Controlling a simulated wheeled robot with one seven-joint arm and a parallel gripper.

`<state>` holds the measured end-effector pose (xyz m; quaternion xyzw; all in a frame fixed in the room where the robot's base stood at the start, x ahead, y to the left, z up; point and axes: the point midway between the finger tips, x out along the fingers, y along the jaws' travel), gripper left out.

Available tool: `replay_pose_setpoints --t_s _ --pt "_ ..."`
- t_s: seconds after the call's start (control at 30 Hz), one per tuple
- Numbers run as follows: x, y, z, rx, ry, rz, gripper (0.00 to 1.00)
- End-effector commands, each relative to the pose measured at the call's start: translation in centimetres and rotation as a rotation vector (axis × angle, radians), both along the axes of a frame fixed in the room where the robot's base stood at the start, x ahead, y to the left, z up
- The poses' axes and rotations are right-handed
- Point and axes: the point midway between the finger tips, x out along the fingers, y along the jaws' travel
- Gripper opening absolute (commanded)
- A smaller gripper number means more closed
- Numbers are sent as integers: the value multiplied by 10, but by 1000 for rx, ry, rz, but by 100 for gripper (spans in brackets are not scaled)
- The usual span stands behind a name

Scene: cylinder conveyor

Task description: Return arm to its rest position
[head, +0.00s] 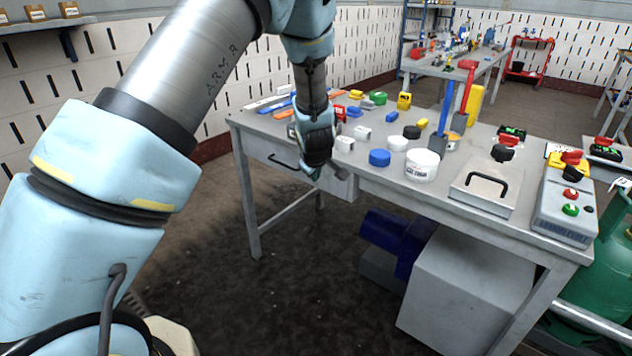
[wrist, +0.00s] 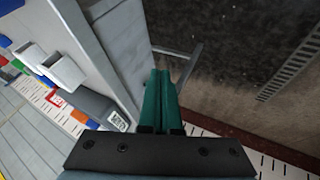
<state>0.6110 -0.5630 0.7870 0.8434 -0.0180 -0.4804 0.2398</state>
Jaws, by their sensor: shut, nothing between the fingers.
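My gripper (head: 315,172) hangs at the front edge of the grey workbench (head: 470,225), near its left part, at the end of my blue and grey arm. In the wrist view the two green fingers of my gripper (wrist: 162,82) lie together, shut, with nothing between them. They point down past the bench's edge toward the dark floor.
The bench top holds a white tub (head: 422,166), a blue cap (head: 380,158), a grey lidded box (head: 484,190) and a button panel (head: 566,207). A grey cabinet (head: 465,290) and a blue motor (head: 390,232) stand below. The floor (head: 280,290) left of them is clear.

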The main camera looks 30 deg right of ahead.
Motion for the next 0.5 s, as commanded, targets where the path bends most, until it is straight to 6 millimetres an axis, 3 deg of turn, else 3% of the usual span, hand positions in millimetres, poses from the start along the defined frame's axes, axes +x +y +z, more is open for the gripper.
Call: replay_pose_setpoints --t_s 0.2,0.4,0.5 --pt "-14 7 21 1 -1 -2 0" --pt "-16 9 25 1 0 0 0" --pt "-13 21 30 10 11 -4 0"
